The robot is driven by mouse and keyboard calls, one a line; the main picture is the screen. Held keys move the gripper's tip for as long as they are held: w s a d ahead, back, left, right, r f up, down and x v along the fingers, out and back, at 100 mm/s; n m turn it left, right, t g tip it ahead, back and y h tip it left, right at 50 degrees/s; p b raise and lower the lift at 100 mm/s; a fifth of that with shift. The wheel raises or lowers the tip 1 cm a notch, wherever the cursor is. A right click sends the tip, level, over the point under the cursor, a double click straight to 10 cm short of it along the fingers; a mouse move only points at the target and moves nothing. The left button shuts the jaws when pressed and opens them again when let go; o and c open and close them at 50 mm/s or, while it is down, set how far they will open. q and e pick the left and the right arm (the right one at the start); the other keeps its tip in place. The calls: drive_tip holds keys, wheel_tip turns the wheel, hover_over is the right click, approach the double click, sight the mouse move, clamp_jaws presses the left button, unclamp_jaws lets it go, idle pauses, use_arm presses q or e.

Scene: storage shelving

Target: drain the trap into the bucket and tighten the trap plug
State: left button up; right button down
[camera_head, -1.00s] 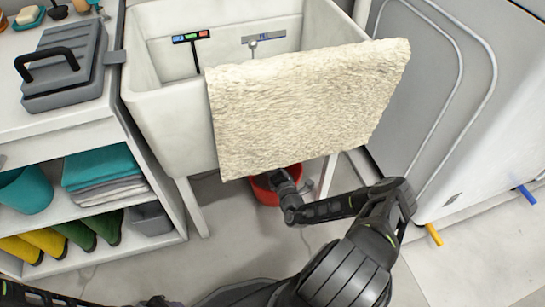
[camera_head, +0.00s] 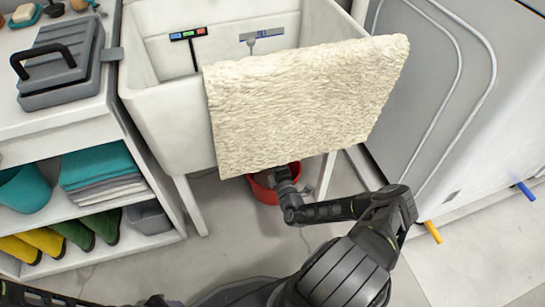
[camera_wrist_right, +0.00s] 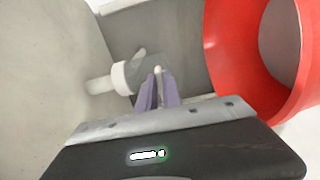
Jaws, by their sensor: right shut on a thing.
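The red bucket (camera_head: 262,191) stands on the floor under the sink, partly hidden by the hanging mat and my right gripper. In the right wrist view the bucket (camera_wrist_right: 226,62) is close, at the right. My right gripper (camera_wrist_right: 158,82) has its purple fingers closed together at a small pale piece beside a white pipe with a collar (camera_wrist_right: 121,78). This looks like the trap plug, but its shape is mostly hidden. In the head view, my right gripper (camera_head: 285,178) reaches under the sink at the bucket.
A cream mat (camera_head: 305,100) hangs over the front of the white sink (camera_head: 165,110) and hides the space beneath. A shelf unit with towels (camera_head: 100,170) stands left; a large grey appliance (camera_head: 440,110) stands right. Sink legs flank the bucket.

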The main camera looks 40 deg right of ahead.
drive_tip(key=c, duration=1.5)
unclamp_jaws()
drive_tip(key=shift+s, duration=0.1)
drive_tip(key=p+v, duration=0.2)
drive_tip(key=v, duration=0.5)
drive_tip(key=shift+s+a, duration=0.2)
drive_tip(key=shift+s, duration=0.1)
drive_tip(key=shift+p, duration=0.35)
